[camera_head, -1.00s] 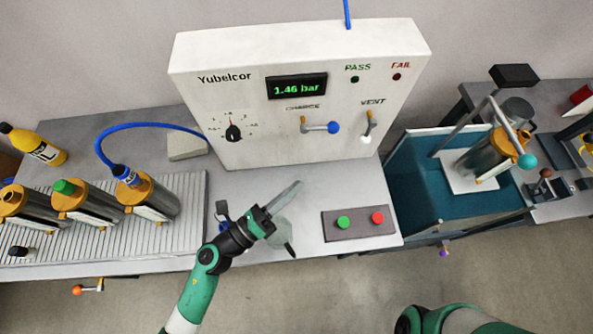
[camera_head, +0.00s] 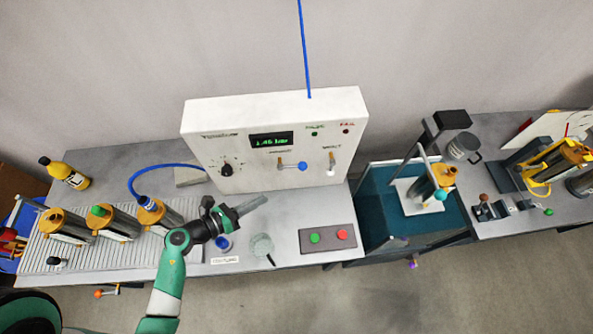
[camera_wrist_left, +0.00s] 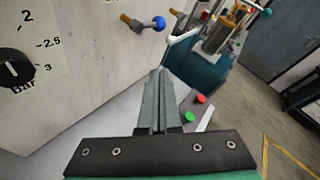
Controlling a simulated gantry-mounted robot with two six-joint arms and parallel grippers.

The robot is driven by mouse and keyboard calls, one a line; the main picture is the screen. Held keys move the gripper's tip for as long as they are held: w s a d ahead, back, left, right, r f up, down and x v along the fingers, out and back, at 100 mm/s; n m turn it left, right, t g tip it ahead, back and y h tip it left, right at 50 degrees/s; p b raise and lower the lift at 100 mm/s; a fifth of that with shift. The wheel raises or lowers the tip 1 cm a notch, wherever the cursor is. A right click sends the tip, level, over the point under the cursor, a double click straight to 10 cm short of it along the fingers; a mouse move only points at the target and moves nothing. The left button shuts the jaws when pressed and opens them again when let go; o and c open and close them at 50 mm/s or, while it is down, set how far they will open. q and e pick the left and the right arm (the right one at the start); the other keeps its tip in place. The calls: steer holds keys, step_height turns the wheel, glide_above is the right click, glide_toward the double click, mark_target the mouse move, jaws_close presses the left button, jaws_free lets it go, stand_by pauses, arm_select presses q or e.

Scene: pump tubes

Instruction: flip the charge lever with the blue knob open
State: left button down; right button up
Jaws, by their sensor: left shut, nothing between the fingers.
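The charge lever (camera_head: 290,165) is on the front of the white test box (camera_head: 210,172). It lies horizontal, with its brass pivot at the left and its blue knob (camera_head: 303,166) at the right. My left gripper (camera_head: 263,200) is shut and empty, in front of the box's lower edge, below and left of the knob, apart from the lever. Its closed fingers (camera_wrist_left: 158,75) fill the middle of the wrist view. My right gripper is not in view.
A vent lever with a white knob (camera_head: 331,171) hangs down right of the charge lever. A pressure dial (camera_head: 226,169) sits left. A button box (camera_head: 328,236) stands in front, with a blue-green tank (camera_head: 380,205) to the right. Several pump tubes (camera_head: 118,221) lie at left.

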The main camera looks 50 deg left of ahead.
mark_target(293, 166)
arm_select(q)
steer(key=w+a+r+b+x, duration=0.1)
steer(key=r+x, duration=0.1)
steer(key=x, duration=1.1)
steer(key=shift+r, duration=0.2)
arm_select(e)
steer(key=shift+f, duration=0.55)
arm_select(q)
steer(key=shift+s, duration=0.1)
